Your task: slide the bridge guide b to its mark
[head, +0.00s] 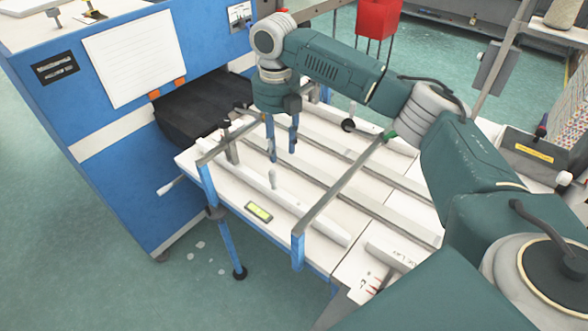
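No label for bridge guide b can be read, so I cannot tell which part it is. A second crossbar (215,149) nearer the blue machine carries a small upright grey post (231,148). My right gripper (282,154) points down between these two crossbars, its two blue fingers apart with nothing visible between them. It is above and behind a small light knob (273,178) on the nearest long white rail (310,220). No mark is clearly visible. My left gripper is not in view.
The blue machine (122,150) with a black opening stands at the left. Several long pale rails (372,206) run along the table. A dark round knob (348,125) stands at the table's back. A small green display (259,211) is near the front edge. My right arm covers the right side.

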